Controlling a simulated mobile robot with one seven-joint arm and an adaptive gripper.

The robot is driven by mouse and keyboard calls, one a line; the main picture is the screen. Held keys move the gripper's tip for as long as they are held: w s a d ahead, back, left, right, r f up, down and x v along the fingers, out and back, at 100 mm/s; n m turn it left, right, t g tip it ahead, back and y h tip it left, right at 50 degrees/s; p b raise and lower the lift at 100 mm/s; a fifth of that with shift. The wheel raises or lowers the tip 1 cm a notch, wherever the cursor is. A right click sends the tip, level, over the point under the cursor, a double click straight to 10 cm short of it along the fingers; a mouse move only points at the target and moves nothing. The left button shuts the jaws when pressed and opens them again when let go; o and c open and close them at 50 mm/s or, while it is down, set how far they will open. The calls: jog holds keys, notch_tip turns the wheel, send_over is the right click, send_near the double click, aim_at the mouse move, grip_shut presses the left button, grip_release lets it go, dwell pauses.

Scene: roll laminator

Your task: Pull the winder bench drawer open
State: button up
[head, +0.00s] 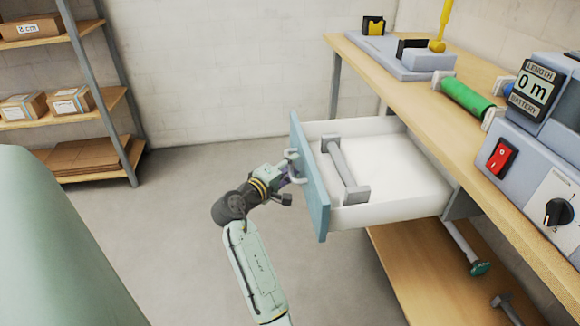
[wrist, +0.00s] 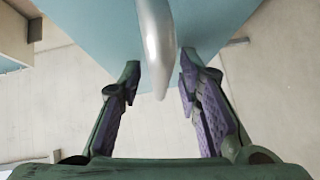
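The winder bench drawer (head: 395,210) stands well out from the bench, with a blue-green front (head: 312,190) and white inside walls. Its grey handle (head: 293,158) is on the front's outer face and shows large in the wrist view (wrist: 153,45). My gripper (head: 291,173) is right at the handle, on the left of the drawer front. In the wrist view its two purple-padded fingers (wrist: 160,84) stand apart on either side of the handle's end, with a visible gap at least on the right. The gripper looks open and not closed on the handle.
A grey bar with end blocks (head: 342,168) lies in the drawer. The wooden bench top (head: 410,90) holds a green roller (head: 467,99) and a control box (head: 525,150). A lower shelf (head: 420,260) is under the drawer. Floor left of the drawer is clear; shelving (head: 100,100) stands far left.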

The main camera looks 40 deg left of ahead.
jog(key=s+d+r, duration=0.1)
jog(key=s, duration=1)
jog(key=shift+s+d+r, duration=0.3)
jog(key=shift+s+r, duration=0.1)
